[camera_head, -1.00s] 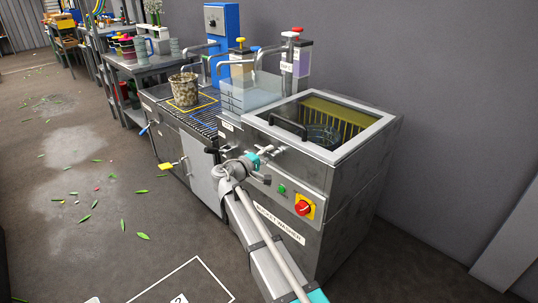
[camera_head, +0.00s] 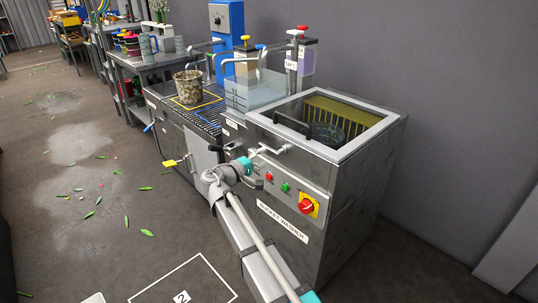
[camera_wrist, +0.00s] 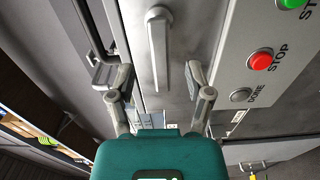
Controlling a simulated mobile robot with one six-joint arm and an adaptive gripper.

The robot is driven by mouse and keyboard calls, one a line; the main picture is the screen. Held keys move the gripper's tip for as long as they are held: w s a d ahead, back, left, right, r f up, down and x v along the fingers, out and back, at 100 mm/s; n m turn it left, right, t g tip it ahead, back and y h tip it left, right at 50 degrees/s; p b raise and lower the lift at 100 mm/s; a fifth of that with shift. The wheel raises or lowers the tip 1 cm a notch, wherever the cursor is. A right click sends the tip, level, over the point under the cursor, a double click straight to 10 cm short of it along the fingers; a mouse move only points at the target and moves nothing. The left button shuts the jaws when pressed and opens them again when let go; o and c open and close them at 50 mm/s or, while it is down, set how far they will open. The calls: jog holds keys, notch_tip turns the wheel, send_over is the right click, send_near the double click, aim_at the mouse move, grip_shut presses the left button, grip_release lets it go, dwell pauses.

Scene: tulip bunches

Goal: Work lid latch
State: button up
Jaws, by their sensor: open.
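The bucket washer (camera_head: 330,215) is a grey steel cabinet with a framed, see-through top lid (camera_head: 340,145) that lies level. The lid latch shows in the wrist view as a grey lever (camera_wrist: 160,50) hanging down from a round pivot on the front panel. In the head view, metal latch parts (camera_head: 268,150) show at the front edge below the lid. My gripper (camera_wrist: 160,76) is open, one finger on each side of the lever's lower end, with gaps on both sides. It also shows in the head view (camera_head: 246,168), in front of the washer's left front.
Right of the latch are a red stop button (camera_wrist: 260,61), a grey done button (camera_wrist: 241,95) and a red-yellow switch (camera_head: 307,206). A bucket (camera_head: 187,87) stands on the roller table to the left. The floor in front is open, with scattered leaves.

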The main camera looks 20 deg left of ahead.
jog(key=v, duration=0.7)
dwell(0.5)
